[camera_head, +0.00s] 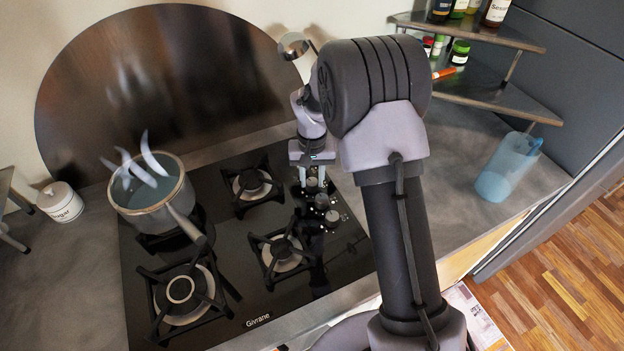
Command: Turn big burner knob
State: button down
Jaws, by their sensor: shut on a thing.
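The black gas hob (235,309) has a column of small dark knobs along its right side. Visible knobs include one near the front (332,218) and one behind it (322,201). My gripper (311,180) points down at the far end of this column and is shut on a knob there. That knob is mostly hidden by the fingers. White marks show beside the knobs, too small to read. The front left burner (181,290) has a wide ring and looks the largest. No flame shows on it.
A steaming pot (152,217) stands on the back left burner, its handle pointing towards the front. A sugar jar (60,202) is at the left. A blue jug (505,168) and a corner shelf (487,92) with bottles are at the right. My arm hides part of the counter.

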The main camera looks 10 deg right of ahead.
aim_at(312, 181)
jog(key=shift+m+b, duration=0.45)
jog(key=shift+m, duration=1.75)
jog(key=c, duration=1)
grip_release()
jog(key=shift+r, duration=0.1)
notch_tip(312, 181, up, 17)
jog(key=p, duration=0.5)
jog(key=shift+r, duration=0.1)
